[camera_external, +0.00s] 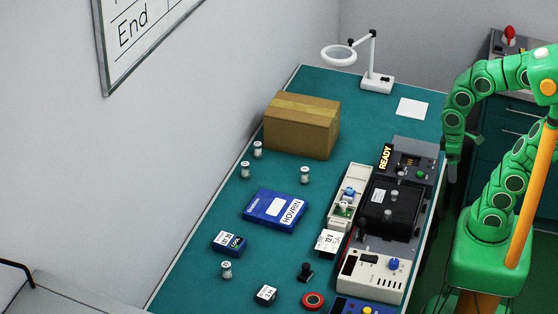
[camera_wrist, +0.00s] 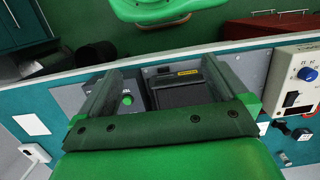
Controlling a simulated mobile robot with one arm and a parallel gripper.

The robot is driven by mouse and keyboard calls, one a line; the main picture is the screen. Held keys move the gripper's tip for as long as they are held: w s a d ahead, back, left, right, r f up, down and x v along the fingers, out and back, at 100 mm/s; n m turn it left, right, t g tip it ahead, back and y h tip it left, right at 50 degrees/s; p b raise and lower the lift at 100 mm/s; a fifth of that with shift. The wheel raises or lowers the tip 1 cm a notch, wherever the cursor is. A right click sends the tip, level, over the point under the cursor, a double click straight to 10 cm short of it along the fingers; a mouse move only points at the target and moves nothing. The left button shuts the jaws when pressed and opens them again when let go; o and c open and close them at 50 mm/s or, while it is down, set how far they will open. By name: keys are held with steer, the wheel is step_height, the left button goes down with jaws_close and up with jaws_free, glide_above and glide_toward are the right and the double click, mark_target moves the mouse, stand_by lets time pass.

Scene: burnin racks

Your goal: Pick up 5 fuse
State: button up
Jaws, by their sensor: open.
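Several small white-and-grey cylinders, which look like the fuses, stand on the teal bench in the external view. Two are near the box, a rear one (camera_external: 258,149) and a front one (camera_external: 245,169). Another cylinder (camera_external: 305,174) stands right of them, and one more (camera_external: 226,270) is near the bench's front. Small grey cylindrical parts (camera_external: 377,195) also sit on the black unit (camera_external: 405,208). My gripper (camera_external: 453,158) hangs off the bench's right edge, apart from all of them. In the wrist view my gripper (camera_wrist: 160,75) is open, with nothing between its fingers.
A cardboard box (camera_external: 300,130), a magnifier lamp (camera_external: 376,80) and a white sheet (camera_external: 411,108) are at the back. A blue HOVRIN package (camera_external: 275,209) lies mid-bench. Equipment with knobs, including a white unit (camera_external: 373,275), lines the right edge. Teal surface is free around the cylinders.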

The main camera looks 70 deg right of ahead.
steer(key=c, duration=0.7)
steer(key=shift+a, duration=0.1)
steer(key=shift+c, duration=0.2)
steer(key=w+a+f+m+y, duration=0.1)
steer(key=w+a+m+y, duration=0.1)
steer(key=w+a+y, duration=0.35)
steer(key=w+a+m+t+y, duration=0.2)
steer(key=w+a+m+y, duration=0.4)
steer(key=w, duration=0.7)
steer(key=m+t+h, duration=0.3)
steer(key=m+t, duration=0.8)
steer(key=m, duration=0.9)
glide_above(300, 184)
steer(key=s+d, duration=0.7)
steer(key=s, duration=0.2)
steer(key=f, duration=1.4)
steer(key=shift+w+f, duration=0.25)
steer(key=shift+f, duration=0.05)
steer(key=shift+m+h, duration=0.25)
steer(key=shift+m, duration=0.05)
steer(key=shift+s+x, duration=0.2)
steer(key=shift+x, duration=5.75)
